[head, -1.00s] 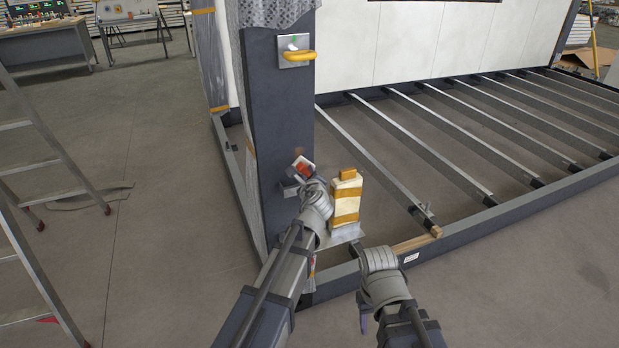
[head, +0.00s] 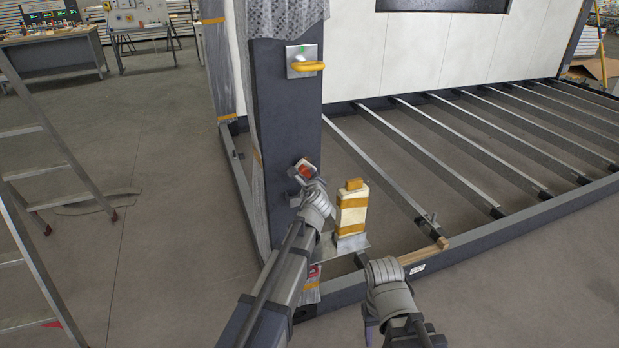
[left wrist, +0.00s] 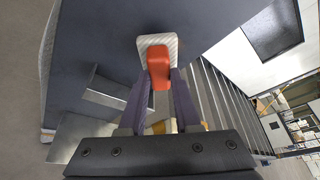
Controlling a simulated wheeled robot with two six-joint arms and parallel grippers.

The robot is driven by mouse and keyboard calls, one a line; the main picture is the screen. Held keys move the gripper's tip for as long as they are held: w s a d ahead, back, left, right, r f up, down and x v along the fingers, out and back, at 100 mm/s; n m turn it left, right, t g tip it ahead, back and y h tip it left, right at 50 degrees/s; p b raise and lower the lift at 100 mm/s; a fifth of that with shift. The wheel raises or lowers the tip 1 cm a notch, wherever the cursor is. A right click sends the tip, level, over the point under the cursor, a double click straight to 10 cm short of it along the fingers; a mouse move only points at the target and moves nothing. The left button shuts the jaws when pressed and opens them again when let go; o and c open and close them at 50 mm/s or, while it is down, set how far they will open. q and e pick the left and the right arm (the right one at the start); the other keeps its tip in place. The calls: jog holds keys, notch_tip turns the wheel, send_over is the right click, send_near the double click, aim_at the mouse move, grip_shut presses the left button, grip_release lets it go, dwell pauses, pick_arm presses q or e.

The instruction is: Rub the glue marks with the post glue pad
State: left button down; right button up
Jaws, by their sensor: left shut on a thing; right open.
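My left gripper (head: 304,182) is shut on the glue pad (head: 307,166), a pale block with an orange-red grip, in front of the dark post (head: 285,115). In the left wrist view the pad (left wrist: 157,42) sits between the fingertips (left wrist: 160,82), its pale part facing the post. I cannot tell whether it touches the post. No glue marks can be made out; the pad and arm cover part of the post. My right gripper (head: 371,328) is open and low in front of the frame, mostly hidden by its own wrist.
A cream block with yellow bands (head: 351,212) stands on a metal plate beside the post. A yellow handle (head: 309,66) is on the post above. Metal joists (head: 440,150) fill the frame floor at right.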

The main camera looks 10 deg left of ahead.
pick_arm(q)
jog(key=shift+w+a, duration=0.6)
jog(key=shift+w, duration=0.3)
dwell(0.4)
jog(key=shift+d, duration=0.1)
jog(key=shift+s, duration=0.1)
dwell(1.6)
jog(key=shift+s+d, duration=0.55)
jog(key=shift+s, duration=0.3)
jog(key=shift+s+d, duration=0.55)
jog(key=shift+s, duration=0.25)
jog(key=shift+s+d, duration=0.55)
jog(key=shift+s, duration=0.3)
